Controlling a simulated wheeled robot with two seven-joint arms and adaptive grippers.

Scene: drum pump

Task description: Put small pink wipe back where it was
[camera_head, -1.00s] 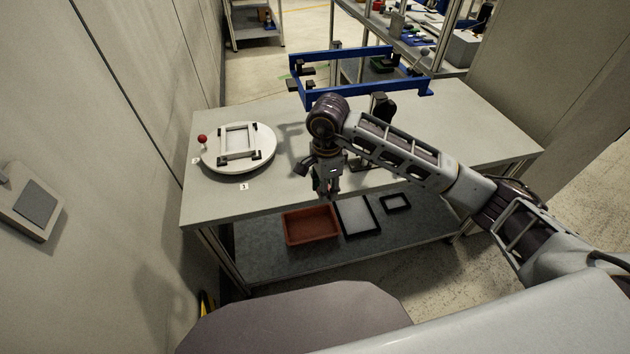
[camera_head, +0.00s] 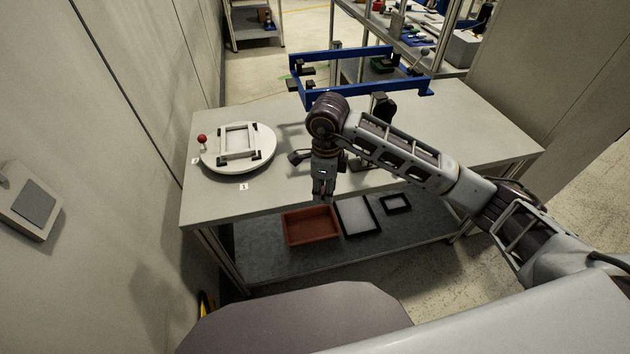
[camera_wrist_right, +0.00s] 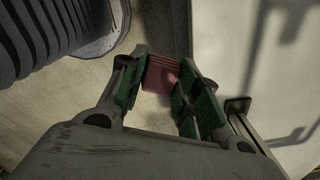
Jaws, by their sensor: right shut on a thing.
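My right gripper (camera_head: 323,194) points down at the front edge of the table in the head view. The right wrist view shows its green-padded fingers (camera_wrist_right: 163,88) shut on a small pink wipe (camera_wrist_right: 160,72), which spans the gap between the pads. In the head view the wipe is too small or hidden to make out. My left gripper is not in view.
The grey table (camera_head: 400,180) carries a round white plate with a frame (camera_head: 238,150) at left and a blue frame (camera_head: 360,65) at the back. A red tray (camera_head: 312,226) and black-rimmed trays (camera_head: 357,216) sit on the lower shelf.

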